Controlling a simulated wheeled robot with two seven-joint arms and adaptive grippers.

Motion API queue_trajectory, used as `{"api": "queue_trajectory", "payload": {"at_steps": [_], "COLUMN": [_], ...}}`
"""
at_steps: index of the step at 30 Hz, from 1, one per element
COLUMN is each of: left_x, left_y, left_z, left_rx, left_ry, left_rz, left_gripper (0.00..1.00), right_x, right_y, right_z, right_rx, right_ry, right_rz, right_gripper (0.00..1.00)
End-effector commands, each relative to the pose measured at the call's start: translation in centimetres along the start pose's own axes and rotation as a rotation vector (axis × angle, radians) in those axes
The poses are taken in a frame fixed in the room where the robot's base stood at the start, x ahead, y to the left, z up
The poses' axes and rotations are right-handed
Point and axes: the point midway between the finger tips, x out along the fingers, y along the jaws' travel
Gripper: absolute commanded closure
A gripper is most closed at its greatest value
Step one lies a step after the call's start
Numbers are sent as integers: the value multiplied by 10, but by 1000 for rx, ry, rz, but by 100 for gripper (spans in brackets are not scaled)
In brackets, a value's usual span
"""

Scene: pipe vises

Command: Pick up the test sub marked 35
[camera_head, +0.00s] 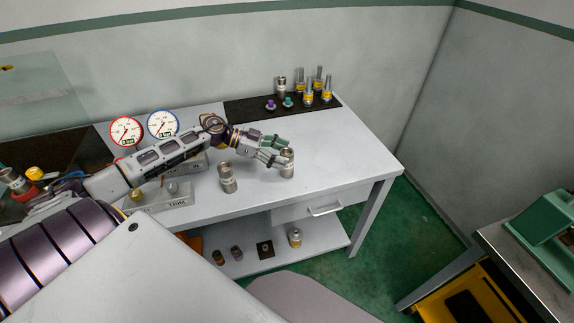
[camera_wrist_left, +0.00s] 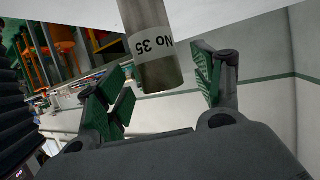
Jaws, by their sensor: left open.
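The test sub marked 35 (camera_head: 287,170) is a grey metal cylinder standing on the white table (camera_head: 330,150). In the left wrist view, the sub (camera_wrist_left: 157,62) carries a pale band reading "No 35", upside down in that picture. My left gripper (camera_head: 287,156) is at the sub, and its green-padded fingers (camera_wrist_left: 165,85) are open on either side of it. Gaps show between the sub and both pads. A second metal cylinder (camera_head: 228,178) stands on the table left of the gripper; its marking is too small to read. My right gripper is not in view.
Several fittings with yellow bands (camera_head: 308,98) stand on a black mat (camera_head: 245,110) at the back. Two round gauges (camera_head: 162,124) and the TRIM block (camera_head: 172,200) are to the left. The table's right part is clear. Parts lie on the lower shelf (camera_head: 320,247).

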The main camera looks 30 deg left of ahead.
Motion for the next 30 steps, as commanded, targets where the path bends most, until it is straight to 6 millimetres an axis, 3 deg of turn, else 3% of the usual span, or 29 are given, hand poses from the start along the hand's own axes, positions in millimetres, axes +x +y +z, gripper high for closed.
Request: {"api": "queue_trajectory", "payload": {"at_steps": [12,27,30], "left_x": [24,25,25], "left_y": [0,0,0], "left_z": [-1,0,0], "left_rx": [0,1,1], "left_ry": [0,-1,-1], "left_rz": [-1,0,0], "left_gripper": [33,33,43], "right_x": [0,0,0], "right_y": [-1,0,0], "right_z": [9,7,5], "right_rx": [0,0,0], "right_ry": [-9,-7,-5], "right_rz": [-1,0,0], "right_gripper": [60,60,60]}}
